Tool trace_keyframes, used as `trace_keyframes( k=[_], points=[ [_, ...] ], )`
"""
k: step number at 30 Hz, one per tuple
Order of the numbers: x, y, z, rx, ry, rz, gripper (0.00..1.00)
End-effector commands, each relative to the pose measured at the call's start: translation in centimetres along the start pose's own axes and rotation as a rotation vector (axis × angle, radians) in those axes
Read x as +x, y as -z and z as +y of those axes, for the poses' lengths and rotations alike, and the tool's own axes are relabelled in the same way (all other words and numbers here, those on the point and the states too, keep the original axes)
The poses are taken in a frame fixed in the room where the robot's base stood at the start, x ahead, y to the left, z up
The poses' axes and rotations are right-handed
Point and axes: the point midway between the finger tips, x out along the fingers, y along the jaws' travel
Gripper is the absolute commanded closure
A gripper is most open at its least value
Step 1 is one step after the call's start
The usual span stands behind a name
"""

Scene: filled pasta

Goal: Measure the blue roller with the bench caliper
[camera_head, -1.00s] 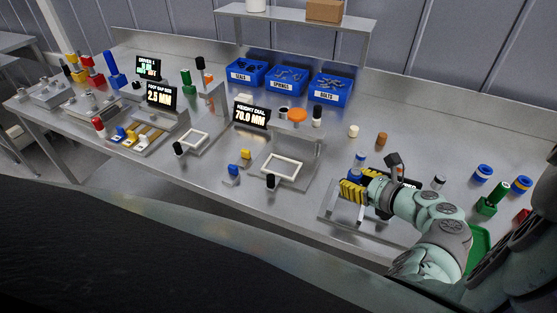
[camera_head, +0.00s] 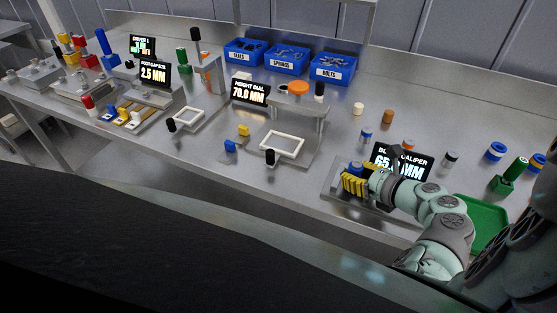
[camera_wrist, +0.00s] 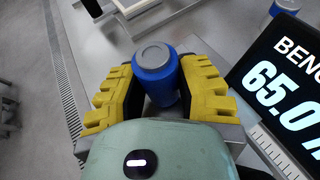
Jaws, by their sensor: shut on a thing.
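The blue roller (camera_wrist: 155,72), with a grey round top, stands upright between the yellow pads of my gripper (camera_wrist: 150,92) in the wrist view. My gripper is shut on it. In the head view, the roller (camera_head: 356,168) shows just above the yellow pads of my gripper (camera_head: 355,181), over the left part of the bench caliper's grey base (camera_head: 330,189). The caliper's display (camera_wrist: 283,80) reads about 65.0 mm in the wrist view. In the head view, my arm partly covers the display (camera_head: 402,160). The caliper's jaws are mostly hidden behind my gripper.
A green tray (camera_head: 484,222) lies right of my arm. A smaller blue and grey piece (camera_head: 366,134) stands behind the caliper. The height dial stand (camera_head: 318,128) is to the left, with a white frame (camera_head: 282,144). Blue bins (camera_head: 333,68) stand at the back.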

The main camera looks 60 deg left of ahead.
Motion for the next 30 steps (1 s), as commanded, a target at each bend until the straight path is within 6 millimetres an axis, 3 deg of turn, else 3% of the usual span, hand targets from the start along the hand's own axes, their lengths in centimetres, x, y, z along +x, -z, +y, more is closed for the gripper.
trace_keyframes(
  k=[27, 28, 30],
  points=[
    [0.4, 1.0, 0.0, 0.000, 0.001, 0.000, 1.00],
    [0.4, 1.0, -0.1, 0.000, 0.001, 0.000, 0.61],
    [0.4, 1.0, -0.1, -0.001, 0.001, 0.000, 0.54]
  ],
)
